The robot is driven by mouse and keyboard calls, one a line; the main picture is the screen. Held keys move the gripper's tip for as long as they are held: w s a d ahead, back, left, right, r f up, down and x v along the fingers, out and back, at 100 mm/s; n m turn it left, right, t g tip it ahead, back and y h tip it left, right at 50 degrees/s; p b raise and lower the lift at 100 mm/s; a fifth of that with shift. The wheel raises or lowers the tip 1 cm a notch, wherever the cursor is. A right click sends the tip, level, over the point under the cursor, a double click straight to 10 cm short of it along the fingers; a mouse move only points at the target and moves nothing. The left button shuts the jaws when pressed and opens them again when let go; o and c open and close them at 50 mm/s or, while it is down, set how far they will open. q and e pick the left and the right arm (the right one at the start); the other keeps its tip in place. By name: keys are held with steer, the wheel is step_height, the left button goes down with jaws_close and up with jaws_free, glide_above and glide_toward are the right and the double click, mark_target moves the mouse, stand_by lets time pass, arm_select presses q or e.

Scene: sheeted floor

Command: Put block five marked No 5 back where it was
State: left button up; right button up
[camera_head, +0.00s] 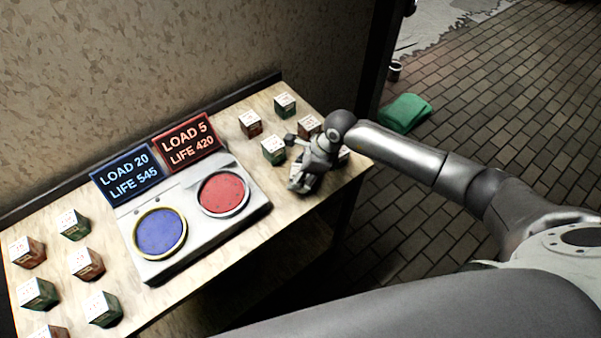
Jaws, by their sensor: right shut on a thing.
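My right gripper (304,178) is over the right end of the wooden table, to the right of the red button. It is shut on a block, which the gripper's own body mostly hides. The numbers on the small cube blocks are too small to read, so I cannot tell which is No 5. Near the gripper stand a green block (273,150), a brown block (251,123), another green block (285,105) and a brown block (308,126). A pale block (343,155) shows partly behind the gripper. My left gripper is not in view.
A scale-like panel (190,252) with a blue disc (159,233) and a red disc (223,194) fills the table's middle. Displays read LOAD 20, LIFE 545 (127,177) and LOAD 5, LIFE 420 (186,144). Several blocks stand at left. A green cloth (405,112) lies on the floor.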

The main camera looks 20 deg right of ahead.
steer(key=shift+f, duration=0.25)
steer(key=shift+f, duration=0.1)
steer(key=o, duration=1.3)
steer(key=shift+o, duration=0.2)
